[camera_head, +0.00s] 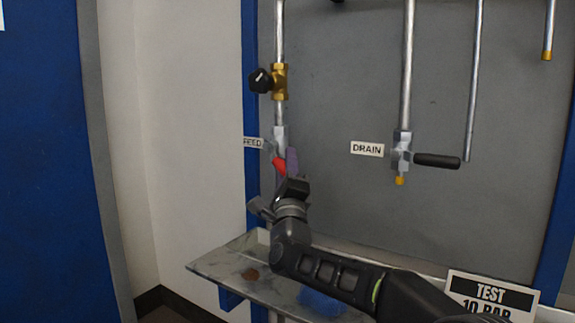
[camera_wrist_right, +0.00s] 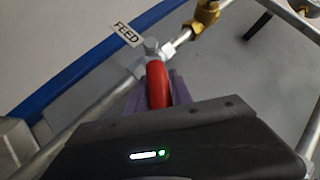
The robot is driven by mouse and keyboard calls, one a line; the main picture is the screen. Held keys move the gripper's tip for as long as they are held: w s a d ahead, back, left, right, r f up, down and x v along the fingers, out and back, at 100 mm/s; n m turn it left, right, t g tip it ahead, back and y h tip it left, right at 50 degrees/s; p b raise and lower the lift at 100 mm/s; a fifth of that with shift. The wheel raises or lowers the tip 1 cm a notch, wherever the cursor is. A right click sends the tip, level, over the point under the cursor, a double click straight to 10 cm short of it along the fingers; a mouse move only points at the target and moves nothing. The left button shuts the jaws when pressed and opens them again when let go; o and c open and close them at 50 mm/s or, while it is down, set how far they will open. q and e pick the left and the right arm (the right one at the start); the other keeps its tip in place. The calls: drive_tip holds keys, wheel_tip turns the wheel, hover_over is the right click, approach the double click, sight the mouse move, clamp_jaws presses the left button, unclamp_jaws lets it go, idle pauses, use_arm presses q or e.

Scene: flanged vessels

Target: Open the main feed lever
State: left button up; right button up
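The feed lever has a red handle (camera_head: 279,167) on a metal valve (camera_head: 279,136) in the vertical pipe beside the FEED label (camera_head: 253,143). In the right wrist view the red handle (camera_wrist_right: 158,85) points from the valve body (camera_wrist_right: 148,62) back toward my gripper. My right gripper (camera_head: 286,164) has purple fingers. In the wrist view its fingers (camera_wrist_right: 157,95) lie close along both sides of the red handle, shut on it. The handle's near end is hidden by the gripper body. My left gripper is in neither view.
A brass valve with a black knob (camera_head: 262,80) sits above on the same pipe. A DRAIN valve (camera_head: 402,152) with a black handle (camera_head: 437,160) is to the right. A metal tray (camera_head: 222,266) juts out below, and a TEST 10 BAR sign (camera_head: 490,295) stands lower right.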

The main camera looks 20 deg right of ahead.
drive_tip(key=o, duration=0.3)
drive_tip(key=shift+o, duration=0.2)
drive_tip(key=shift+s, duration=0.1)
drive_tip(key=v, duration=0.7)
drive_tip(key=shift+s+f, duration=0.2)
drive_tip(key=shift+s, duration=0.1)
drive_tip(key=shift+a, duration=0.1)
